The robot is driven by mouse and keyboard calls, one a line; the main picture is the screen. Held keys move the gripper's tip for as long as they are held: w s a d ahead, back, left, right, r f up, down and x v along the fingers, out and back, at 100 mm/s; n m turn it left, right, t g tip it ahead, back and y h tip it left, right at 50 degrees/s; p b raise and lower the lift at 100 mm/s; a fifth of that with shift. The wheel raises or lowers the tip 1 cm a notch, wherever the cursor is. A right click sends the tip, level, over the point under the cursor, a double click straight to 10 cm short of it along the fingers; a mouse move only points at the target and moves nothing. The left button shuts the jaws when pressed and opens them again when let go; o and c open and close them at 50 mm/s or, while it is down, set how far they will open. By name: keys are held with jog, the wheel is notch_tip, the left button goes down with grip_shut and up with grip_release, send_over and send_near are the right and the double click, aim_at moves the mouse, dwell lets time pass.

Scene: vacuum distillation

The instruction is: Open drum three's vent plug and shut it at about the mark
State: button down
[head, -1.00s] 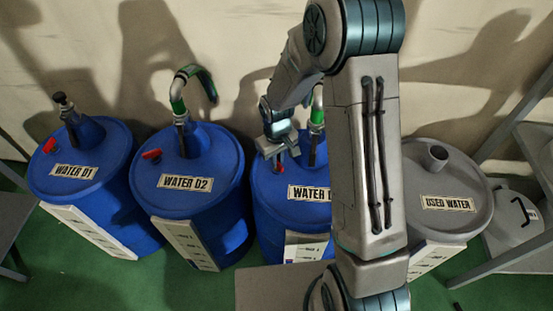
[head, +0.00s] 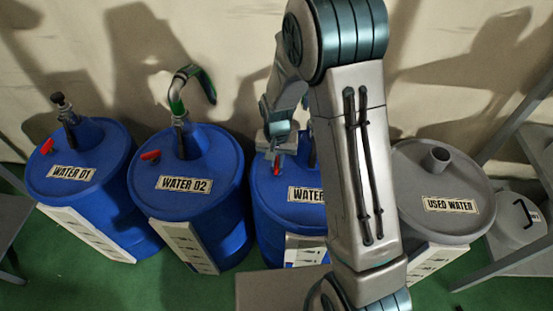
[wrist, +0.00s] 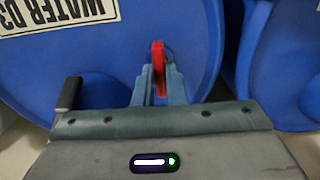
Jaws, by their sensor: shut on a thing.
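Drum three (head: 264,200) is the blue drum labelled WATER, partly hidden behind my arm in the head view. In the wrist view its label (wrist: 58,14) reads WATER D3, upside down. The red vent plug (wrist: 158,66) stands on the drum top between my fingers. My gripper (wrist: 154,84) is shut on the red plug, with a finger on each side of it. In the head view my gripper (head: 277,150) reaches down onto the drum top, and a bit of red (head: 278,168) shows below it. I cannot see any mark.
Blue drums WATER D1 (head: 82,155) and WATER D2 (head: 188,195) stand to the left, each with a red plug and a fitting. A grey USED WATER drum (head: 445,185) stands to the right. Metal frames (head: 510,110) stand at the right edge.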

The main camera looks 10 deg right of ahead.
aim_at(277, 163)
dwell(0.5)
jog(key=c, duration=1.5)
grip_release()
jog(key=shift+r, duration=0.1)
notch_tip(277, 163, up, 14)
jog(key=shift+f+p, duration=0.15)
jog(key=shift+p, duration=1.05)
